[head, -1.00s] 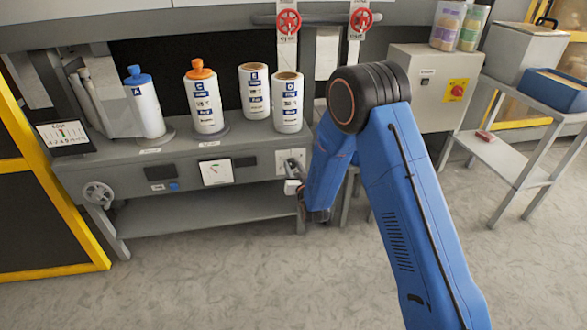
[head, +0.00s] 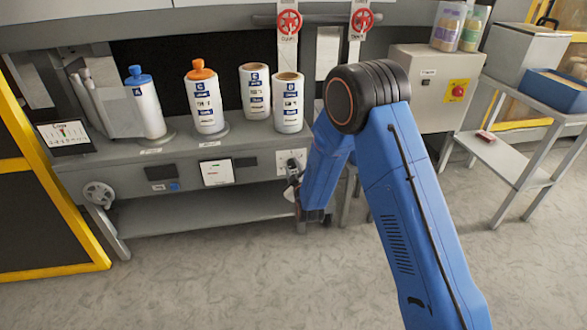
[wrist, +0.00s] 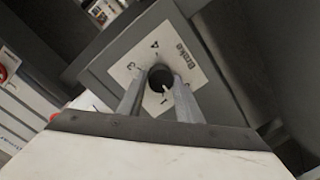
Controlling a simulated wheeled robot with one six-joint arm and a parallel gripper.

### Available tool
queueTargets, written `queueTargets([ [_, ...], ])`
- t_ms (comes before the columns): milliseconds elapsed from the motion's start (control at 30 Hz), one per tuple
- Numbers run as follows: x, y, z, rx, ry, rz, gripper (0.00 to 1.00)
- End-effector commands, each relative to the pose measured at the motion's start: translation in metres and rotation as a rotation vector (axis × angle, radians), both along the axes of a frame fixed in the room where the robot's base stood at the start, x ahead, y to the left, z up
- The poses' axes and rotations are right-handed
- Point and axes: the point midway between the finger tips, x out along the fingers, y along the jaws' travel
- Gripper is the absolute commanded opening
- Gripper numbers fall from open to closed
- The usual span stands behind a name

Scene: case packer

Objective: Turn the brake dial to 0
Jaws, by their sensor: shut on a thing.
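The brake dial (wrist: 161,77) is a black round knob with a pale pointer mark, on a white plate (wrist: 190,52) lettered "Brake" with numerals around it. In the wrist view the plate looks tilted, and the pale mark points toward the lower right. I cannot read its exact setting; the fingers hide part of the scale. My gripper (wrist: 160,95) is shut on the dial, one finger on each side. In the head view the plate (head: 291,160) is at the right end of the grey machine front, and my gripper (head: 293,182) is at it, partly hidden by my arm.
A white gauge (head: 216,172) and a handwheel (head: 98,194) are on the same machine front. Several bottles, including an orange-capped one (head: 206,100), stand above. A control box (head: 438,88) and a side cart (head: 510,155) are at right. The floor in front is clear.

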Motion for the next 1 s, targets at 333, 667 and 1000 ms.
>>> queueTargets([
  [333, -0.0001, 0.0017, -0.0003, -0.302, -0.088, 0.001, 0.09],
  [667, -0.0005, 0.0027, -0.0011, -0.51, -0.146, 0.002, 0.09],
  [1000, -0.0006, 0.003, -0.0014, -0.596, -0.172, 0.002, 0.09],
])
